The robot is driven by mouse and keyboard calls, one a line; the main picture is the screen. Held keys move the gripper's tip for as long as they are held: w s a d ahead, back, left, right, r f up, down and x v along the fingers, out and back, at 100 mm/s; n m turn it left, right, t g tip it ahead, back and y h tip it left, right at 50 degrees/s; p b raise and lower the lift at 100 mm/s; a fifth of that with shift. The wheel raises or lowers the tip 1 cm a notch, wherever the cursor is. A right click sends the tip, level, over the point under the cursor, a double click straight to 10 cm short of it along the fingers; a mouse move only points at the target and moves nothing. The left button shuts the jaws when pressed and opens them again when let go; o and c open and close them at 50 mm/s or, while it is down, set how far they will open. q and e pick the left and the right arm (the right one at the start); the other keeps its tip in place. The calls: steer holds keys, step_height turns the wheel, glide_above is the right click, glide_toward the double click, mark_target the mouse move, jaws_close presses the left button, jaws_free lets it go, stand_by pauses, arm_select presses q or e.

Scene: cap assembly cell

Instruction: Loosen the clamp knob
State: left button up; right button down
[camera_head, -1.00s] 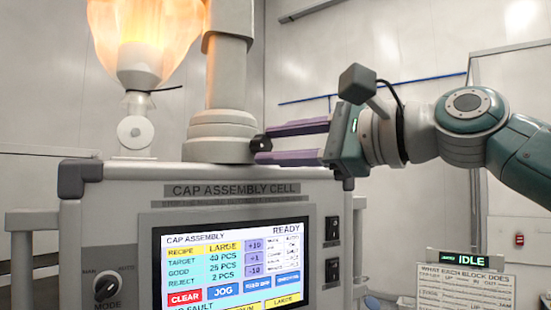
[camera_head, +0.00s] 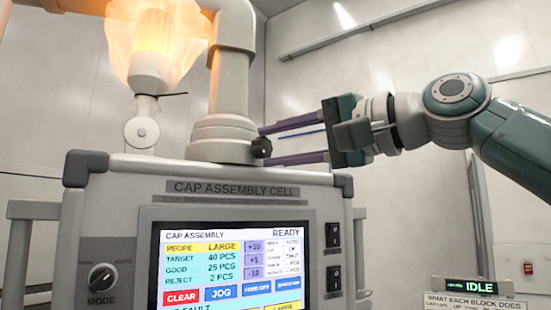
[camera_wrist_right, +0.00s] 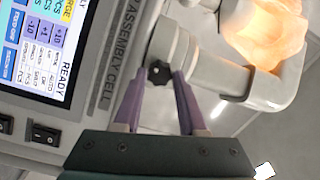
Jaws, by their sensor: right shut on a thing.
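The clamp knob (camera_head: 262,147) is a small black lobed knob on the right side of the grey pipe base (camera_head: 224,133) on top of the machine. My right gripper (camera_head: 262,146) reaches in from the right, with one purple finger above the knob and one below it. In the right wrist view the knob (camera_wrist_right: 159,72) sits between the tips of the two purple fingers (camera_wrist_right: 158,78), which are shut on it. The knob's stem is hidden. My left gripper is not in view.
Free room lies right of the machine top.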

steer(key=shift+n, duration=0.3)
steer(key=shift+c, duration=2.3)
jaws_free()
steer(key=shift+s+d+f+b, duration=0.15)
steer(key=shift+d+b, duration=0.1)
steer(key=shift+b, duration=0.25)
steer(key=b+v, duration=0.6)
steer(key=v, duration=0.3)
steer(key=shift+s, duration=0.15)
